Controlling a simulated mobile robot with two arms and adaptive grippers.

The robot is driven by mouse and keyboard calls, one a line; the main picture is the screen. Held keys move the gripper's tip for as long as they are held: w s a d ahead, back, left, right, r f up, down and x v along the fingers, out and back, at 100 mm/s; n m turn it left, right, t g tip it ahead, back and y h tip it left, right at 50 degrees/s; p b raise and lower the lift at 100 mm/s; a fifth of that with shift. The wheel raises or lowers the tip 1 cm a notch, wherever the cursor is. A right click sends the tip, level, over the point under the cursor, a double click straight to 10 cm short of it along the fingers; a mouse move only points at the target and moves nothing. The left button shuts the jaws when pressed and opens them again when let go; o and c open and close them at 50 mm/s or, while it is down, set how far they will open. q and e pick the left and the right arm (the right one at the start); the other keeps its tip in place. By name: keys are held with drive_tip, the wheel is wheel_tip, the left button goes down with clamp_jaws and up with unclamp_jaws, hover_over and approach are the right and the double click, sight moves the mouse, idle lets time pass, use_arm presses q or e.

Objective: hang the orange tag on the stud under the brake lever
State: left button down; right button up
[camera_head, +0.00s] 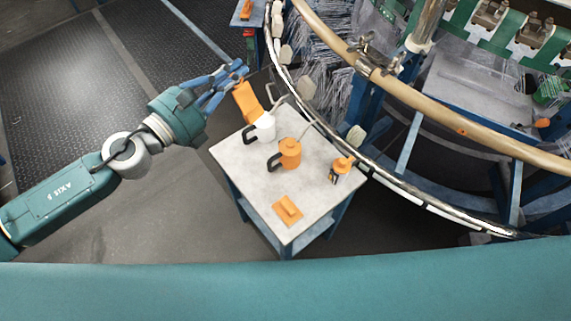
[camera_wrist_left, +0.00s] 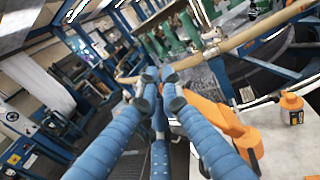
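My left gripper (camera_head: 240,70) reaches over the back left corner of a small table. Its blue fingers come together at their tips, also in the left wrist view (camera_wrist_left: 160,75). I see nothing between them. A tall orange piece (camera_head: 247,101) stands just right of and below the fingertips; it also shows behind the right finger in the left wrist view (camera_wrist_left: 228,122). A flat orange plate with a raised ridge (camera_head: 288,210) lies at the table's front. I cannot tell which orange piece is the tag. I cannot make out the brake lever or its stud. My right gripper is not in view.
Open floor (camera_head: 170,200) lies to the left.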

use_arm(q)
drive_tip(key=w+f+n+t+y+b, duration=0.1)
drive_tip(key=w+f+b, duration=0.3)
drive_tip(key=f, duration=2.4)
drive_tip(key=shift+d+f+n+t+y+b, duration=0.15)
drive_tip(key=shift+d+n+t+y+b, duration=0.45)
drive_tip(key=shift+b, duration=2.75)
use_arm(e)
wheel_tip(320, 180, down, 11)
drive_tip(key=shift+w, duration=0.4)
use_arm(q)
drive_tip(key=shift+a, duration=0.3)
use_arm(e)
drive_tip(key=shift+a, duration=0.1)
use_arm(q)
drive_tip(key=shift+f+b, duration=0.25)
drive_tip(key=shift+b, duration=0.05)
drive_tip(key=c, duration=2.3)
unclamp_jaws()
drive_tip(key=o, duration=0.4)
drive_tip(key=shift+c, duration=0.2)
use_arm(e)
drive_tip(key=shift+f, duration=0.3)
